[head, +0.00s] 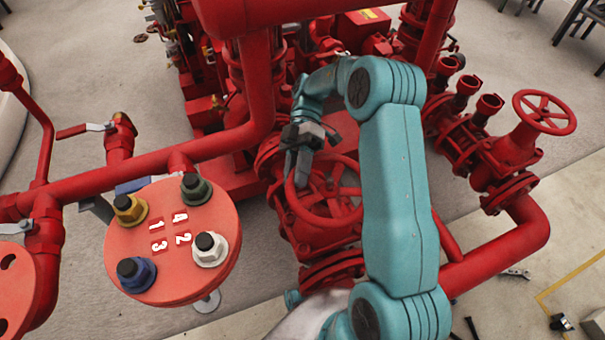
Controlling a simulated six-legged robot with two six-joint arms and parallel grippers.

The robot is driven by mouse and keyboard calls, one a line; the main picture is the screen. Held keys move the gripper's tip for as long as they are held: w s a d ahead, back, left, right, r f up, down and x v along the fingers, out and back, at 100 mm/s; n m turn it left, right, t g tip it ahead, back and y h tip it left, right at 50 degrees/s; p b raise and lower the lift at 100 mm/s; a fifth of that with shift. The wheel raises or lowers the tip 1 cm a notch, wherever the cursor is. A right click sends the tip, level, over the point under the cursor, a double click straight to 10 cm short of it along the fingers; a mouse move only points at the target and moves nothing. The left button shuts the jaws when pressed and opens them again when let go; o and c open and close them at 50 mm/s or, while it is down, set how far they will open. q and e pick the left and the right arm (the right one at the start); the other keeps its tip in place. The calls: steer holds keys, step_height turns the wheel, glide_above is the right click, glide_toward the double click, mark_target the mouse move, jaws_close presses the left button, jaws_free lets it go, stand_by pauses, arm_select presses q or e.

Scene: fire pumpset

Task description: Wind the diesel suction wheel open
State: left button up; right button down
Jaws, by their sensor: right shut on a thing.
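A red spoked handwheel (338,208) sits on a red valve body in the middle of the head view. My right arm, teal, comes in from the bottom and bends over to it. My right gripper (297,172) is at the wheel's upper left rim and is shut on the rim. The arm's links hide the wheel's right edge. The wheel carries no readable label. My left gripper is not in view.
A red flange plate (172,270) with numbered coloured bolts stands left of the wheel. A second red handwheel (544,112) is at the right on a pipe. Red pipes run across the left and back. A tool (515,273) lies on the floor at lower right.

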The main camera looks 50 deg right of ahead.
steer(key=shift+s+f, duration=0.1)
steer(key=shift+f, duration=0.05)
stand_by(0.3)
steer(key=c, duration=1)
jaws_free()
